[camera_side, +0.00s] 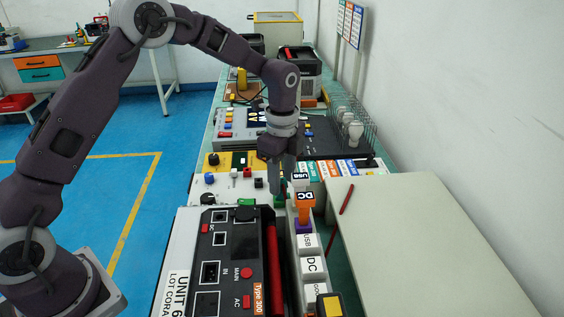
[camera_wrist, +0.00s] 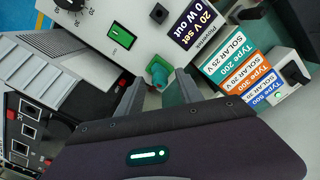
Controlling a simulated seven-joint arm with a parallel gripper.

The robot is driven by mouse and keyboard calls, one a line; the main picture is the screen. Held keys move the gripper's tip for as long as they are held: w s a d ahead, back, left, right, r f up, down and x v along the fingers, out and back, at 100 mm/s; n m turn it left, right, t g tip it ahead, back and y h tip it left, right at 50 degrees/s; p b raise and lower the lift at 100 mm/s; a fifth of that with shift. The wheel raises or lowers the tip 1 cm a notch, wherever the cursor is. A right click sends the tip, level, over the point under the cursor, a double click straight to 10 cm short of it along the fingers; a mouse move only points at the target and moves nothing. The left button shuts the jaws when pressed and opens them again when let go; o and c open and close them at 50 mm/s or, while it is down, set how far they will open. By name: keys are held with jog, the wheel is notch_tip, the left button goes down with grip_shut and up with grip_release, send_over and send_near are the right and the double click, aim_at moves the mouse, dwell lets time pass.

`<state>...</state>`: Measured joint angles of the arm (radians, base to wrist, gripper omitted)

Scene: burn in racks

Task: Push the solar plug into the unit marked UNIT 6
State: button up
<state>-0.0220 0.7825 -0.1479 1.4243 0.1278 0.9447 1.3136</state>
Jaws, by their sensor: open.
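UNIT 6 (camera_side: 172,285) is in the front of the side view, a white case with a black panel of sockets and a red bar on its right. Part of a similar black socket panel (camera_wrist: 14,105) shows at the left of the wrist view. A green plug-like piece (camera_wrist: 157,71), perhaps the solar plug, stands on a white panel in the wrist view. My gripper (camera_wrist: 158,90) is open and empty, its fingers near that piece, one on each side. In the side view my gripper (camera_side: 277,186) points down behind UNIT 6, partly hiding the green piece.
A white unit (camera_wrist: 105,20) has a green switch and a display reading 20 V set, 0 W out. Cards (camera_wrist: 235,65) marked SOLAR are beside it. A labelled row of plugs (camera_side: 311,265) runs right of UNIT 6. A pale board (camera_side: 430,240) lies farther right.

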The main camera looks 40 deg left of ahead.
jog(key=shift+f, duration=0.8)
grip_shut()
dwell(1.1)
